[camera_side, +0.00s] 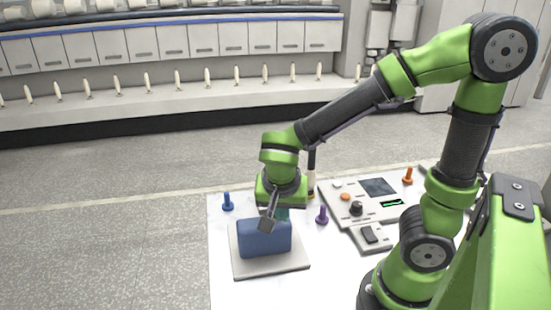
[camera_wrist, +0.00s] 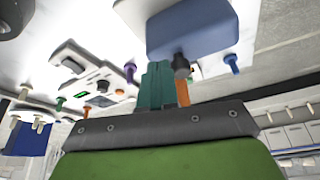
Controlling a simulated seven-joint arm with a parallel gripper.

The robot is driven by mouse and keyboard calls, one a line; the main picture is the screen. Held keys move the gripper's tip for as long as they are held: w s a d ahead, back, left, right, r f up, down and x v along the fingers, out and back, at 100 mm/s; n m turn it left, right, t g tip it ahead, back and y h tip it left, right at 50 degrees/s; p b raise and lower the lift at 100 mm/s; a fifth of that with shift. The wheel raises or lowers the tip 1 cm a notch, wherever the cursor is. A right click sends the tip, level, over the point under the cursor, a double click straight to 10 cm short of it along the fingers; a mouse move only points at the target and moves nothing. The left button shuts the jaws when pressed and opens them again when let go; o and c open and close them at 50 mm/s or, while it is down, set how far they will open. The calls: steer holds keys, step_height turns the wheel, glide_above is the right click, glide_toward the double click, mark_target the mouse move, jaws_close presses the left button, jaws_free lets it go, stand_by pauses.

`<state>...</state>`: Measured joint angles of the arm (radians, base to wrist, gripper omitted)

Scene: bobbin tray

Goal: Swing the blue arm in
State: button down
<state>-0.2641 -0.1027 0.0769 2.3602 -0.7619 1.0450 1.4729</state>
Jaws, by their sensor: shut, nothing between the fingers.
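A blue rounded block (camera_side: 265,240), the only large blue part on the table, stands on a pale square plate (camera_side: 298,262). I cannot tell from these views whether it is the blue arm or where it pivots. It also shows at the top of the wrist view (camera_wrist: 190,30).
A post with a black top (camera_side: 311,162) stands behind my gripper. A blue peg (camera_side: 227,201) is left of the block and a purple peg (camera_side: 322,214) right. A control panel (camera_side: 365,205) and an orange peg (camera_side: 408,175) lie further right. The table's front left is clear.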

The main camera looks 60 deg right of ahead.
steer(key=s+a+r, duration=0.3)
steer(key=s+r, duration=0.3)
steer(key=r, duration=0.3)
steer(key=shift+s+a+r, duration=0.15)
steer(key=shift+a+r, duration=0.05)
steer(key=shift+a, duration=0.1)
